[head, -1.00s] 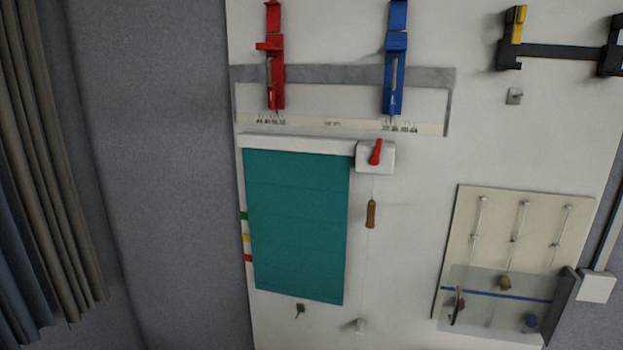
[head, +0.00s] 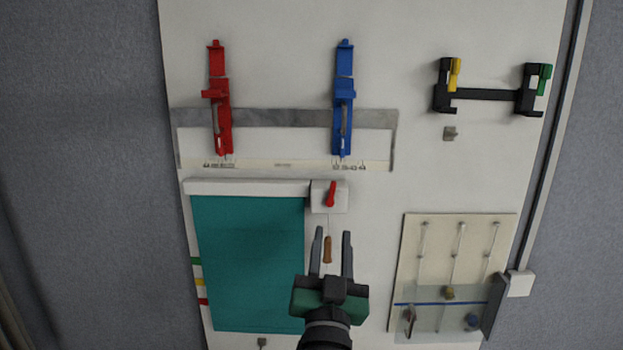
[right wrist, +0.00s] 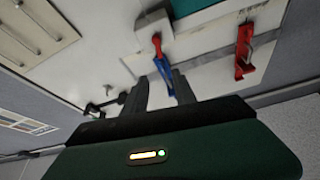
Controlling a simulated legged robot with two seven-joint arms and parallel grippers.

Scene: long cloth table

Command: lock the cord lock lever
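The red cord lock lever (head: 331,194) sits on a white box (head: 318,199) at the top right of the teal blind (head: 250,265). It points up with a slight lean to the right. A thin cord with a brown pull (head: 327,250) hangs below the box. My right gripper (head: 333,233) is open and empty, its fingers pointing up below the lever, apart from it in the picture. The brown pull shows between the fingers. In the right wrist view the lever (right wrist: 156,44) and its box (right wrist: 150,28) lie beyond the open fingertips. My left gripper is not in view.
A red clamp (head: 217,110) and a blue clamp (head: 344,105) are mounted above the blind. A black bar fixture (head: 490,95) is at upper right. A cream panel (head: 413,250) with sliders stands at lower right. The board between lever and panel is mostly bare.

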